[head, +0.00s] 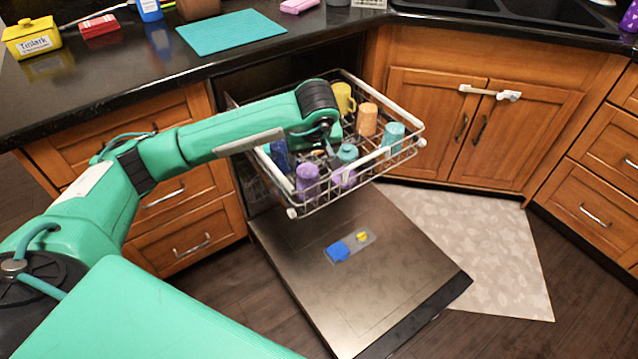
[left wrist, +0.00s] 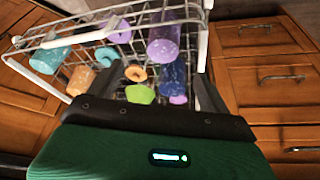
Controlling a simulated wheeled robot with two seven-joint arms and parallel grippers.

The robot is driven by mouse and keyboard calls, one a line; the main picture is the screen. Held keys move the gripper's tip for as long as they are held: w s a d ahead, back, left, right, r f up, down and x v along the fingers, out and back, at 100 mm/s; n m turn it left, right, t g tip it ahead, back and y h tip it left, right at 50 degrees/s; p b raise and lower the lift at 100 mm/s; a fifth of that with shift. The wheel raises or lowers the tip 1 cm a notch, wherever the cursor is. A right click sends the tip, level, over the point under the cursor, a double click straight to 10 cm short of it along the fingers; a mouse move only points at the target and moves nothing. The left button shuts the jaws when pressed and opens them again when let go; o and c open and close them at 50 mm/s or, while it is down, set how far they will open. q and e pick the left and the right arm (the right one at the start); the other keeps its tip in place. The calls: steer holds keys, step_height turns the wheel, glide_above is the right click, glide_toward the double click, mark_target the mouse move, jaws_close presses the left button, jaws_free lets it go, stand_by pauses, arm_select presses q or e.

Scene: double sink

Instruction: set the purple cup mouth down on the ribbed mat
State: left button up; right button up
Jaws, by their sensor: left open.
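The teal ribbed mat (head: 232,32) lies flat on the dark counter at the upper left in the head view, with nothing on it. Two purple cups stand in the pulled-out dishwasher rack: one purple cup (head: 307,182) at its near left, another (head: 345,177) to the right. In the left wrist view a purple cup (left wrist: 163,45) lies beyond the fingers and a second purple piece (left wrist: 119,30) is farther left. My left gripper (left wrist: 157,70) is open over the rack, apart from the purple cups; in the head view its fingers are mostly hidden by the arm. My right gripper is out of view.
The rack (head: 408,150) also holds yellow, orange, teal and blue cups. The dishwasher door (head: 375,270) is folded down below. A yellow tub (head: 32,38), a red box (head: 99,26) and a pink item (head: 299,6) are on the counter around the mat.

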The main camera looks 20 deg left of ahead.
mark_target(308, 171)
arm_select(q)
steer(key=shift+y, duration=0.3)
steer(key=x, duration=0.8)
steer(key=shift+w+a+b, duration=0.3)
steer(key=shift+b, duration=0.05)
steer(key=x, duration=0.4)
steer(key=shift+s+f, duration=0.1)
steer(key=shift+f, duration=0.1)
steer(key=shift+a+f+b, duration=0.15)
steer(key=shift+f+b, duration=0.15)
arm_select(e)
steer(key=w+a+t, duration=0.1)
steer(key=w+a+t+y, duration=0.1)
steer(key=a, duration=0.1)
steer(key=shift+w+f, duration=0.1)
arm_select(q)
steer(key=c, duration=1.1)
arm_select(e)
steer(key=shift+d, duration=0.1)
